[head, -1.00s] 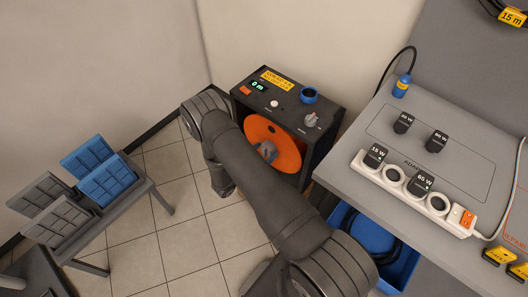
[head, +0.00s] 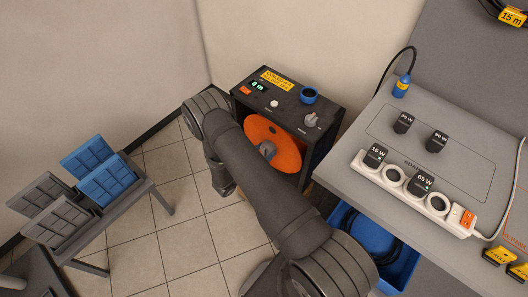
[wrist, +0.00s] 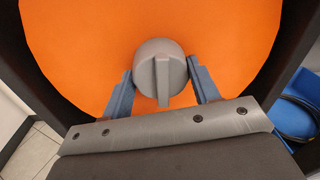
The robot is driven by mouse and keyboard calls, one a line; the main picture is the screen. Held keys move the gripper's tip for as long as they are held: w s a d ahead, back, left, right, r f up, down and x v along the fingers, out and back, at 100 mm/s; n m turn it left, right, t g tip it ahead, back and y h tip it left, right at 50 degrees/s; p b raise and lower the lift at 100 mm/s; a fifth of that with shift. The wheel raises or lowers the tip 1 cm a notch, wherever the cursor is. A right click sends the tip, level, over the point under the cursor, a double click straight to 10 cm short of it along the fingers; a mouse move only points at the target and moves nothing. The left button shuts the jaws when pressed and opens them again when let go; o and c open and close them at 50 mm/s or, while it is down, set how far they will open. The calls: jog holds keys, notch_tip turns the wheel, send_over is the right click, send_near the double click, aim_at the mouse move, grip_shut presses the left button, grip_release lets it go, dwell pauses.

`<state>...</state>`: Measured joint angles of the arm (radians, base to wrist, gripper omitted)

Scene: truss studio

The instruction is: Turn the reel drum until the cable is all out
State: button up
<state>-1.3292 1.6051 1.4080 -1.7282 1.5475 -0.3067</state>
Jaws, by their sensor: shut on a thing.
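The reel is a dark box (head: 327,124) in the corner, with an orange drum (head: 290,155) on its front face. A grey knob (head: 267,150) with a raised bar stands at the drum's centre. The knob also fills the middle of the wrist view (wrist: 161,72). My gripper (wrist: 160,78) has one blue-grey finger on each side of the knob and is shut on it. The small display (head: 258,85) on the reel's top reads "0 m". My arm covers the drum's lower left in the head view. No cable shows on the drum face.
A grey table (head: 430,120) with a white power strip (head: 398,186) stands right of the reel. A blue crate (head: 405,270) with dark cable is below it. A rack with grey and blue panels (head: 107,180) stands at left. Tiled floor between is clear.

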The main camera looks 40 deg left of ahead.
jog(key=m, duration=0.4)
jog(key=shift+m, duration=0.3)
jog(key=m, duration=0.5)
jog(key=shift+r+g+y, duration=0.1)
jog(key=shift+g+y, duration=0.2)
jog(key=shift+g, duration=0.1)
jog(key=m, duration=0.4)
jog(key=shift+d+y, duration=0.1)
jog(key=shift+y, duration=0.3)
jog(key=m, duration=0.8)
jog(key=shift+d+m+y, duration=0.1)
jog(key=shift+m+y, duration=0.2)
jog(key=shift+y, duration=0.1)
jog(key=m, duration=0.4)
jog(key=shift+y, duration=0.3)
jog(key=m, duration=0.4)
jog(key=shift+m+t, duration=0.3)
jog(key=shift+m, duration=1.9)
